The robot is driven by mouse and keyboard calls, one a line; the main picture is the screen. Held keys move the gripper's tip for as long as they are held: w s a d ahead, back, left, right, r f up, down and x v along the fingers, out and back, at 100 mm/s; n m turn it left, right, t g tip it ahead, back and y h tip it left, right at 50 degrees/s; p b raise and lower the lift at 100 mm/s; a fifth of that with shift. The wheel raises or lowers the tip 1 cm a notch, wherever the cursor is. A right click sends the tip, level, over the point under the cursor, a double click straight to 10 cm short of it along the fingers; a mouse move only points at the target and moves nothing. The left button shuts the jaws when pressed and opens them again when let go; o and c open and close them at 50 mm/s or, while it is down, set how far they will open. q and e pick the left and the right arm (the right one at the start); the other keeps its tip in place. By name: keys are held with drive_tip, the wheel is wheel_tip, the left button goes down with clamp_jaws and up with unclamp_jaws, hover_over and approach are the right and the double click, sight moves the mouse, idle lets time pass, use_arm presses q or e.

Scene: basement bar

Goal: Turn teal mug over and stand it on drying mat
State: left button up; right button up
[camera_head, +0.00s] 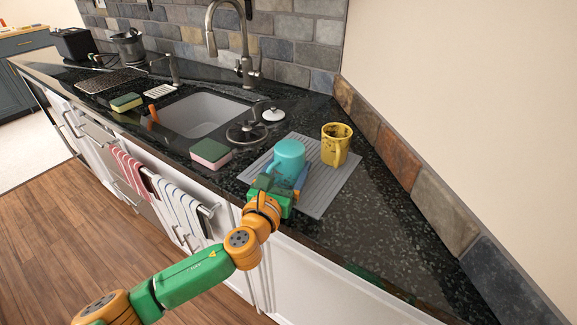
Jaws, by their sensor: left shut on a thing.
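The teal mug (288,155) is over the grey ribbed drying mat (325,186), near its left part. It appears upside down, with a closed, rounded top and no opening showing. Its lower part is partly hidden by my left gripper (283,184), so I cannot tell whether its rim touches the mat. My left gripper is shut on the mug from the front, at the mat's front left. My right gripper is not in view.
A yellow mug (336,145) with dark stains stands upright at the mat's back right. Left of the mat are a pink and green sponge (211,152), a sink (200,115) and a round strainer (246,132). Dark counter (392,215) is clear right of the mat, up to the stone-tiled wall edge.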

use_arm(q)
drive_tip(key=shift+f, duration=0.35)
drive_tip(key=o, duration=1.5)
drive_tip(key=v, duration=0.6)
drive_tip(key=shift+s, duration=0.2)
drive_tip(key=shift+s+a+r, duration=0.1)
drive_tip(key=shift+s+a, duration=0.1)
drive_tip(key=shift+s, duration=0.1)
drive_tip(key=s+a+r+p, duration=0.1)
drive_tip(key=s+r+p, duration=0.3)
drive_tip(key=r+p, duration=0.3)
drive_tip(key=shift+s+a+p, duration=0.35)
drive_tip(key=shift+a+p, duration=0.05)
drive_tip(key=shift+p, duration=0.35)
drive_tip(key=shift+f, duration=0.1)
